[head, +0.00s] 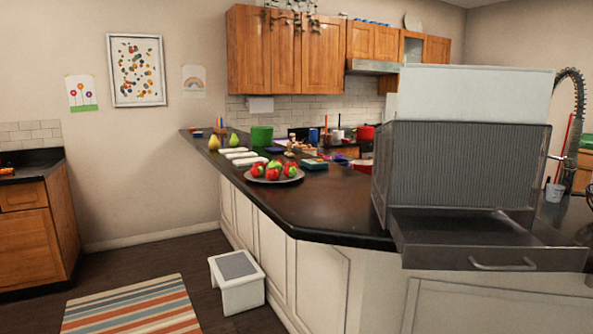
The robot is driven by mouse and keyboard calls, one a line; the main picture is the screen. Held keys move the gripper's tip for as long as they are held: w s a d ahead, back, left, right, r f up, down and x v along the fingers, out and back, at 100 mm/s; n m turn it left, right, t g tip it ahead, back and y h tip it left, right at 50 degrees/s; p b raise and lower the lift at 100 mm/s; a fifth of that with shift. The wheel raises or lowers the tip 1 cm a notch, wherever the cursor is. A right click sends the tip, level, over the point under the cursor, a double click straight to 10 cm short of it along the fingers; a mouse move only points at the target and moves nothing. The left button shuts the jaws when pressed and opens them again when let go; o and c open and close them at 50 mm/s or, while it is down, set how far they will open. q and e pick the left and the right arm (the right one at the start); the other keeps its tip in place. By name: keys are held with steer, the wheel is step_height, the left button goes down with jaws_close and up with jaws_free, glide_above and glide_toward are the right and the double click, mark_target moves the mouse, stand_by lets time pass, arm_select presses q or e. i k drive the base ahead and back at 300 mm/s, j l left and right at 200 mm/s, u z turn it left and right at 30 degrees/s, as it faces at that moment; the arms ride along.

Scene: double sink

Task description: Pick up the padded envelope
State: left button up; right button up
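I cannot pick out a padded envelope with certainty in the head view. A large pale, flat-faced thing (475,92) stands upright in or behind a dark metal mesh organizer (465,165) on the near right of the counter; I cannot tell what it is. Several small white flat items (238,155) lie farther back on the counter, too small to identify. Neither of my grippers is in view.
The dark countertop (320,200) is clear in front of a plate of apples (274,180). The organizer has a drawer (490,258) that juts forward. A white step stool (237,284) and a striped rug (132,308) are on the floor at left.

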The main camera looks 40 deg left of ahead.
mark_target(235, 150)
steer(key=u, duration=1.55)
steer(key=z, duration=0.4)
steer(key=i+j+z, duration=0.15)
steer(key=z, duration=0.3)
steer(key=i+j+z, duration=0.1)
steer(key=j+z, duration=0.3)
steer(key=i+j+z, duration=0.2)
steer(key=j+z, duration=0.2)
steer(key=j, duration=0.2)
steer(key=j+z, duration=0.45)
steer(key=j, duration=1.1)
steer(key=i, duration=0.1)
